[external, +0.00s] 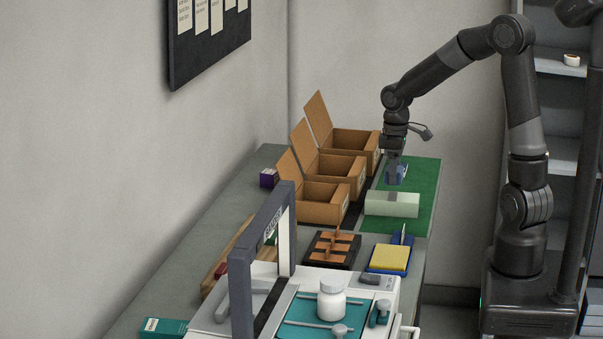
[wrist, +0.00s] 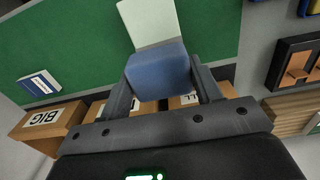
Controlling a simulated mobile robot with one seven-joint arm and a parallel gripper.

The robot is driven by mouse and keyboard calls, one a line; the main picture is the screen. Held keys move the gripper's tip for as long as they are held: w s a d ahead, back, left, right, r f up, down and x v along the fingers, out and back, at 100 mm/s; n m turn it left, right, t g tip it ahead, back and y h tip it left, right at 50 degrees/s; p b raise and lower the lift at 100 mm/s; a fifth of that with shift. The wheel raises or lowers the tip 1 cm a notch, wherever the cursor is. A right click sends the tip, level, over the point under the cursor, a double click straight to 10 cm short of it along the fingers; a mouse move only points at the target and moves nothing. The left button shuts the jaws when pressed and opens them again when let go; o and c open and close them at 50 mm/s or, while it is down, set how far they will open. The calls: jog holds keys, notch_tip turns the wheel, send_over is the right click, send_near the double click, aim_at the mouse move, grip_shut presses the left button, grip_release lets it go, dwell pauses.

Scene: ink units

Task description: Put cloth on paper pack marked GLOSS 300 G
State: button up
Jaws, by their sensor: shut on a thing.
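My gripper (wrist: 163,82) is shut on a blue, rounded, block-shaped bundle, the cloth (wrist: 158,70). In the external view my gripper (external: 394,184) points down over the green mat, at the pale green block-shaped pack (external: 405,206). The pack (wrist: 148,20) also shows in the wrist view, partly hidden behind the cloth. I cannot tell whether cloth and pack touch. No GLOSS 300 G mark is readable on it. A small white and blue pack (wrist: 39,82) lies on the mat, its print too small to read.
Nearer are a dark tray with brown dividers (external: 331,248), a yellow pad (external: 390,257) on a blue holder, and a white machine with a jar (external: 331,299).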

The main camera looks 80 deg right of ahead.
jog(key=shift+f, duration=2)
jog(key=shift+f, duration=0.1)
jog(key=o, duration=0.9)
jog(key=shift+o, duration=0.2)
